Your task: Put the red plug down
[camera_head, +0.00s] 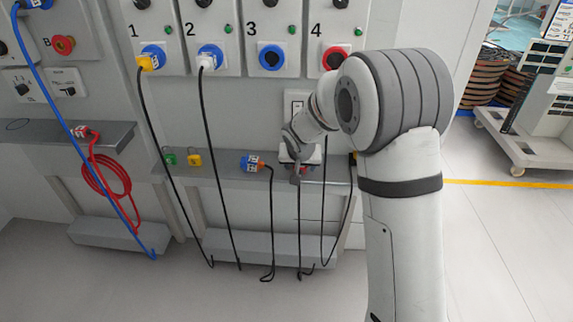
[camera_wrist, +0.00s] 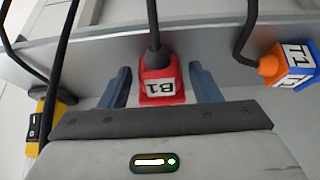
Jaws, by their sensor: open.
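My gripper (camera_wrist: 159,72) is open, with one blue-grey finger on each side of the plug and a visible gap on both sides. In the head view my gripper (camera_head: 299,172) is at the shelf under station 4, and a little red of the plug shows there, mostly hidden by the gripper.
A blue and orange plug (camera_head: 252,162), labelled T1, lies on the shelf beside my gripper. A yellow item (camera_wrist: 47,118) sits on the other side. Black cables hang below the shelf. Green (camera_head: 169,159) and yellow (camera_head: 194,159) blocks stand further left.

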